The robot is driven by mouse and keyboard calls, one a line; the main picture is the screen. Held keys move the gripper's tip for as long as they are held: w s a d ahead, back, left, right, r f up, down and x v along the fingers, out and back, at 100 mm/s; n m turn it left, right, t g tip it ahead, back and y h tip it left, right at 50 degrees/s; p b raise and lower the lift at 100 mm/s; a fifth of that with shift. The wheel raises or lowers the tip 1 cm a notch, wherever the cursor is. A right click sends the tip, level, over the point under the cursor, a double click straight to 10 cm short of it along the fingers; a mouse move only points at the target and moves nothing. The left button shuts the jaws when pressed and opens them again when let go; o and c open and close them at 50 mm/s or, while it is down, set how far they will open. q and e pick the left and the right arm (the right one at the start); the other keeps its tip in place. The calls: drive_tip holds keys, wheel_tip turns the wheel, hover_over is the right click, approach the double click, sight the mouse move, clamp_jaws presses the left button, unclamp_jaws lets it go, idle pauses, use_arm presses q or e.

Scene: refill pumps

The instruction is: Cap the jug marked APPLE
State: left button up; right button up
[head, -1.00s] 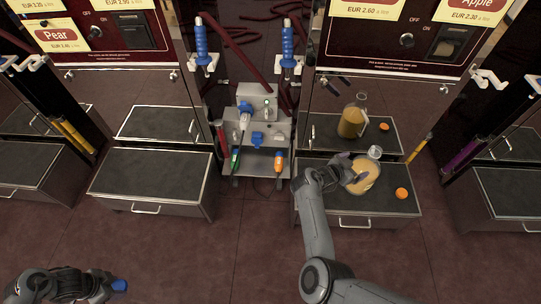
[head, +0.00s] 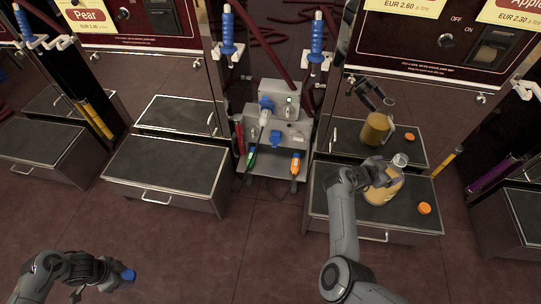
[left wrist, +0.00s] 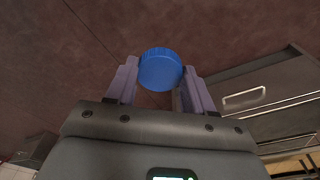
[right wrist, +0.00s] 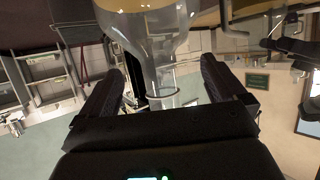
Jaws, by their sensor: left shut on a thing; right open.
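A clear jug of yellow-orange juice (head: 382,192) stands on the right-hand black-topped shelf, its open mouth up. No marking on it is readable. My right gripper (head: 372,173) is at the jug; in the right wrist view (right wrist: 160,78) its open fingers stand on either side of the clear neck (right wrist: 158,72), with no clear contact. My left gripper (left wrist: 157,80) is shut on a blue round cap (left wrist: 160,69). In the head view the blue cap (head: 129,275) is low at the left, far from the jug.
An orange cap (head: 424,208) lies right of the jug. A sign reading Apple (head: 515,5) is at the upper right. The shiny panel behind mirrors jug and cap. A grey station (head: 285,130) stands between the shelves. The left shelf (head: 165,170) is bare.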

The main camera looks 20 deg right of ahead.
sight(392, 169)
use_arm(q)
drive_tip(key=shift+f, duration=0.1)
use_arm(e)
drive_tip(key=shift+d, duration=0.1)
use_arm(q)
wheel_tip(392, 169, down, 4)
drive_tip(key=b, duration=0.4)
use_arm(e)
drive_tip(key=x, duration=0.4)
drive_tip(key=shift+s+f, duration=0.1)
drive_tip(key=shift+s, duration=0.15)
use_arm(q)
drive_tip(key=shift+d+f+b, duration=0.1)
drive_tip(key=shift+f+b, duration=0.15)
drive_tip(key=shift+b, duration=0.05)
use_arm(e)
drive_tip(key=shift+w+d, duration=0.1)
drive_tip(key=shift+d, duration=0.5)
use_arm(q)
drive_tip(key=shift+r, duration=0.1)
use_arm(e)
drive_tip(key=shift+a, duration=0.1)
